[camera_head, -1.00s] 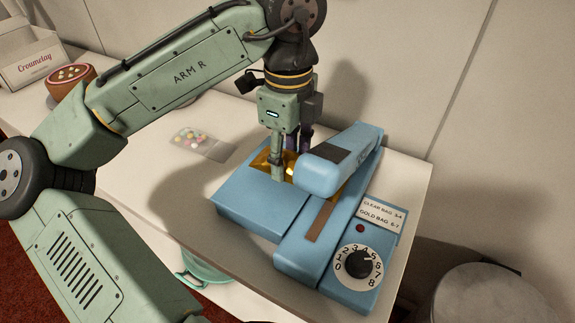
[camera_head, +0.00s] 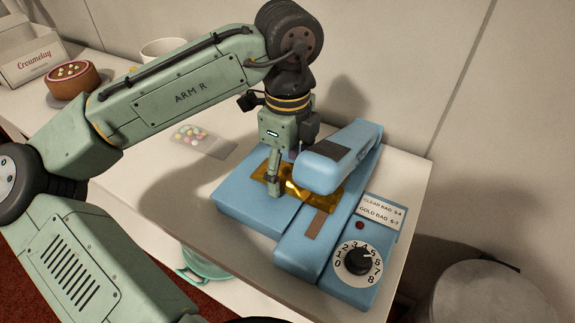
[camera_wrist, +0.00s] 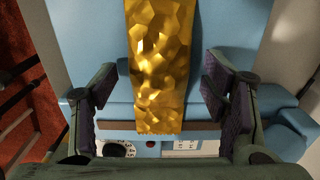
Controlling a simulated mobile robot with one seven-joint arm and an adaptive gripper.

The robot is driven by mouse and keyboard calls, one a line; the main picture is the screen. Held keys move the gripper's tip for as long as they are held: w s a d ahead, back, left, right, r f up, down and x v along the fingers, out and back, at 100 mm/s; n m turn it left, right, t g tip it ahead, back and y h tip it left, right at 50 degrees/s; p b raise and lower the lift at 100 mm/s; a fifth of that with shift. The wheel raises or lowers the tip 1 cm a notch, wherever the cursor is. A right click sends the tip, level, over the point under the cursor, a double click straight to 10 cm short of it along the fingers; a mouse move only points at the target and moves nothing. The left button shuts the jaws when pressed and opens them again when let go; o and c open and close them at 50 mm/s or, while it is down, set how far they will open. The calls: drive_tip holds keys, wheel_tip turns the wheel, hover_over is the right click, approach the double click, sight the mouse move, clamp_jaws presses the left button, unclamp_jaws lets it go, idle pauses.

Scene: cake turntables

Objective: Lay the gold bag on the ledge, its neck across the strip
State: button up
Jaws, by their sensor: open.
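The gold bag (camera_head: 292,188) lies on the ledge (camera_head: 240,207) of the blue sealer, partly under its raised arm (camera_head: 330,168). In the wrist view the gold bag (camera_wrist: 160,60) runs lengthwise between my fingers, and its near end overlaps the brown strip (camera_wrist: 200,126). The strip also shows in the head view (camera_head: 316,224). My gripper (camera_wrist: 158,92) is open around the bag, with a gap on each side. In the head view my gripper (camera_head: 278,182) is low over the ledge, and one finger hides part of the bag.
The sealer's dial (camera_head: 358,262) and label (camera_head: 380,212) are at its front right. A clear bag of coloured sweets (camera_head: 200,139) lies left of the sealer. A cake (camera_head: 73,78), a white box (camera_head: 40,52) and a white cup (camera_head: 165,48) are farther left.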

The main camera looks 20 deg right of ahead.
sight(287, 168)
drive_tip(key=shift+r, duration=0.1)
wheel_tip(287, 168, up, 12)
idle(0.5)
